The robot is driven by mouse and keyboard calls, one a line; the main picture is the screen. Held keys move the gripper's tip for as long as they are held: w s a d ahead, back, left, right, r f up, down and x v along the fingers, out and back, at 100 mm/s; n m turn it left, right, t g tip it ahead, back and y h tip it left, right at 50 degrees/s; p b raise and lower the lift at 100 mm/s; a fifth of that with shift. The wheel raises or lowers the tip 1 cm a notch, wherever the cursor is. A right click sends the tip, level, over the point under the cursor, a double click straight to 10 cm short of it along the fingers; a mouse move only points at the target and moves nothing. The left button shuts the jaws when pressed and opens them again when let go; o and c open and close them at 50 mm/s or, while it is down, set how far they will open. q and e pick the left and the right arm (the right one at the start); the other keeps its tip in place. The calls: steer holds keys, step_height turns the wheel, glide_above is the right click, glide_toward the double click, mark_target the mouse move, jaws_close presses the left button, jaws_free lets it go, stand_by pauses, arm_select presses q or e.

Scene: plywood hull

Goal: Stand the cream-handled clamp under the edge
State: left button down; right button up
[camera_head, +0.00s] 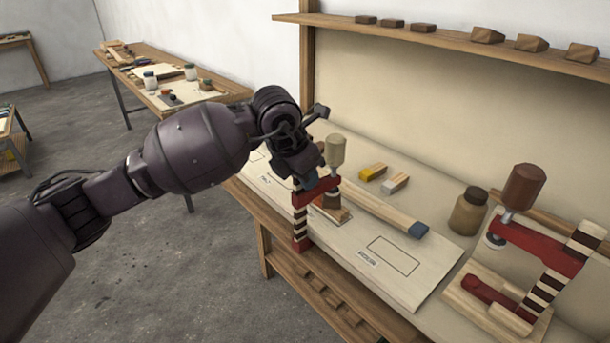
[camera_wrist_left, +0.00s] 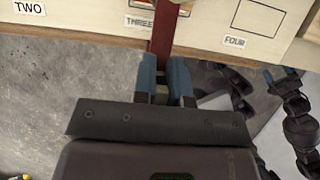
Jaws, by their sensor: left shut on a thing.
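The cream-handled clamp (camera_head: 336,152) is upright at the front edge of the pale board (camera_head: 408,262). Its handle is on top and its striped bar (camera_head: 300,224) hangs outside the edge. Its screw end is over the board, near a small brown block; whether it touches is unclear. My left gripper (camera_head: 310,182) is at the clamp, its fingers partly hidden by my wrist. In the left wrist view, its blue fingertips (camera_wrist_left: 166,80) are shut on the clamp's red part (camera_wrist_left: 163,40), beside label THREE.
A brown-handled clamp (camera_head: 522,188) stands at the right near a brown jar (camera_head: 468,211). A blue-ended wooden stick (camera_head: 385,212) and small yellow and grey blocks lie on the board. The FOUR outline (camera_head: 393,256) is bare. A shelf (camera_head: 440,40) runs above.

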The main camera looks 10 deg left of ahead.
arm_select(q)
steer(key=shift+r, duration=0.15)
arm_select(e)
steer(key=shift+d+r, duration=0.2)
arm_select(q)
steer(key=c, duration=1.1)
jaws_free()
arm_select(e)
steer(key=shift+a, duration=0.1)
steer(key=shift+w+a+r, duration=0.1)
